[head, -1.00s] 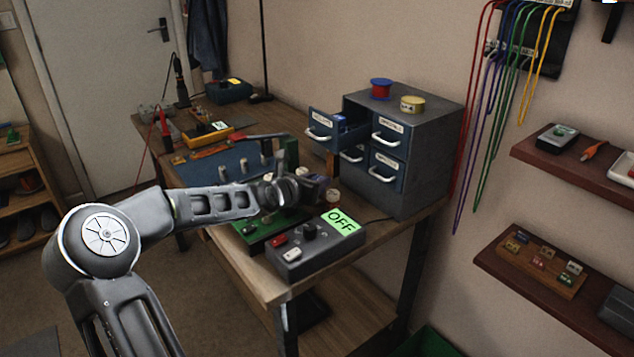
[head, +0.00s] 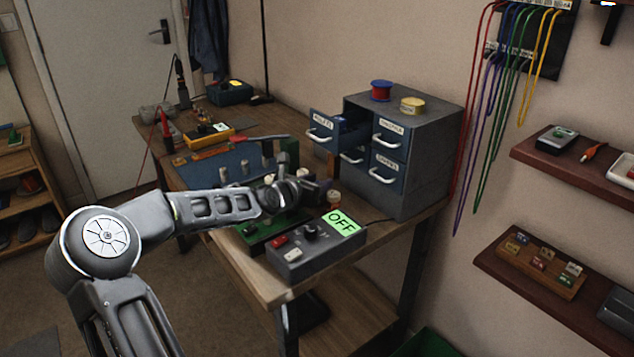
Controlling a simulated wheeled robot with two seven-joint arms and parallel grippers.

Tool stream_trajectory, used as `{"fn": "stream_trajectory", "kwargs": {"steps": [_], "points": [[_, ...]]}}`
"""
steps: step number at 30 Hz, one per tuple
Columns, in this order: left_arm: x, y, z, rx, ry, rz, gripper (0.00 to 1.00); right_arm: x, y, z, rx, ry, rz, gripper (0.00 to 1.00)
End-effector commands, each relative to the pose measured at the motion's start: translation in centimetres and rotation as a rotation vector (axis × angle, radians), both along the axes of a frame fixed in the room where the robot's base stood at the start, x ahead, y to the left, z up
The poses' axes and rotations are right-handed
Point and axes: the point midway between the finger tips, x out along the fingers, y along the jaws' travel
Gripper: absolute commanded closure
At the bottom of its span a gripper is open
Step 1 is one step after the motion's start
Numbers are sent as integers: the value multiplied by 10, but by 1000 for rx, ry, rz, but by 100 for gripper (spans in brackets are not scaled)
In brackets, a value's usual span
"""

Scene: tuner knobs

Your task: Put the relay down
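My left arm reaches in from the left over the workbench (head: 255,275). Its dark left gripper (head: 322,190) is over the bench, behind the grey box with the green "OFF" display (head: 341,222). The fingers are small, dark and partly hidden by my wrist, so I cannot tell whether they are open or shut. I cannot make out the relay; it may be hidden at the gripper. A green board (head: 262,232) lies under my wrist, left of the grey box. My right gripper is not in view.
A grey drawer cabinet (head: 428,185) stands right behind the gripper, its upper left drawer (head: 322,128) pulled out. A small pale-topped cylinder (head: 333,198) is close to the fingers. A blue mat (head: 200,172) with small parts lies farther left. Wall shelves (head: 590,185) are at the right.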

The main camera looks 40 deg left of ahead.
Motion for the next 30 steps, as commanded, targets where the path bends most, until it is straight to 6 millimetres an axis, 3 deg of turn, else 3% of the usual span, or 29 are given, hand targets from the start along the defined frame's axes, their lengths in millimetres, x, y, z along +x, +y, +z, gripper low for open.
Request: {"fn": "stream_trajectory", "kwargs": {"steps": [1, 8, 11, 30], "points": [[-5, -2, -17, -21, 27, -3, 64, 0, 0, -2, 0, 0, 0, 52], [-5, -1, -2, -16, 26, -2, 64, 0, 0, -1, 0, 0, 0, 52], [-15, 0, 0, -20, 26, 2, 64, 0, 0, 2, 0, 0, 0, 52], [-99, -10, 41, -13, 15, 0, 64, 0, 0, 41, 0, 0, -1, 52]]}}
